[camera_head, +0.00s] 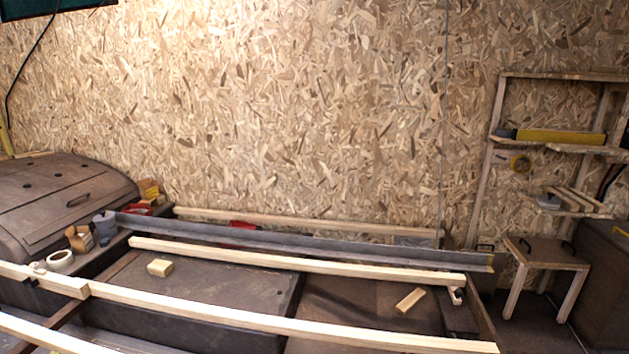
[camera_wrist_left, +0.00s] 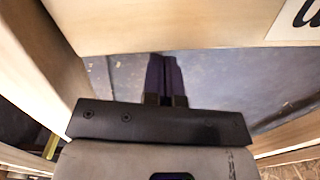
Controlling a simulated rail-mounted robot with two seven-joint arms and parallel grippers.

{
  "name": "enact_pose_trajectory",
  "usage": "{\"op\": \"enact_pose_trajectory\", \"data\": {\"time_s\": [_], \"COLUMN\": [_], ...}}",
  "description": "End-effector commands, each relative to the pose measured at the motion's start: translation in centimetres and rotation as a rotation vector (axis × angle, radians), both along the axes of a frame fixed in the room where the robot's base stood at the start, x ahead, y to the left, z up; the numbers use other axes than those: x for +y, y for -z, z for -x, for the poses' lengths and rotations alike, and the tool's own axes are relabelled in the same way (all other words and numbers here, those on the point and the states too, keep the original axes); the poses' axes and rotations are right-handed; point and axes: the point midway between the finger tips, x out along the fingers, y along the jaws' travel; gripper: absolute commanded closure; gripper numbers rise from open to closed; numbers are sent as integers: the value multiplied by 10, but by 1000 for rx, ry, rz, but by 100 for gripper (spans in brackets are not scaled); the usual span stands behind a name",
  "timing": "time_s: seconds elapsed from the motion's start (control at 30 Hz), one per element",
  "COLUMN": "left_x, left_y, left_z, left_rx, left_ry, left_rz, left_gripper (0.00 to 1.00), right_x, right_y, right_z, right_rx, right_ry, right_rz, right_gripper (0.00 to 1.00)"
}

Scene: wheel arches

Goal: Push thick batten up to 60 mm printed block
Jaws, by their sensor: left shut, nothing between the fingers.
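In the left wrist view my left gripper (camera_wrist_left: 163,62) is shut and empty, its dark fingers together. The fingertips reach the lower edge of a pale wooden piece (camera_wrist_left: 170,25) across the top; I cannot tell whether they touch it. A white label (camera_wrist_left: 297,22) with part of a dark printed character shows at the upper right. In the head view several long pale battens lie across the frame, among them a middle one (camera_head: 300,262) and a front one (camera_head: 280,318). Which is the thick batten is unclear. Small wooden blocks lie at left (camera_head: 160,268) and right (camera_head: 411,299), with no readable print. Neither gripper shows there.
Another pale wooden piece (camera_wrist_left: 45,65) runs along the left of the wrist view. In the head view a grey metal rail (camera_head: 300,240) lies behind the middle batten. A tape roll (camera_head: 60,259) sits at left. A wooden stool (camera_head: 545,255) stands at right.

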Motion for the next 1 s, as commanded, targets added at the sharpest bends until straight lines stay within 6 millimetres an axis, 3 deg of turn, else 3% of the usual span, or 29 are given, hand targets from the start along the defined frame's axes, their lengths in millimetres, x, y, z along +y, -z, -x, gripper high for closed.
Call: {"op": "enact_pose_trajectory", "data": {"time_s": [0.43, 1.0], "left_x": [-2, -18], "left_y": [0, 0], "left_z": [0, 3], "left_rx": [0, 1], "left_ry": [1, 1], "left_rz": [0, 1], "left_gripper": [100, 100], "right_x": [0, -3], "right_y": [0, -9], "right_z": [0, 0], "right_rx": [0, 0], "right_ry": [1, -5], "right_rz": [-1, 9], "right_gripper": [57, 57]}}
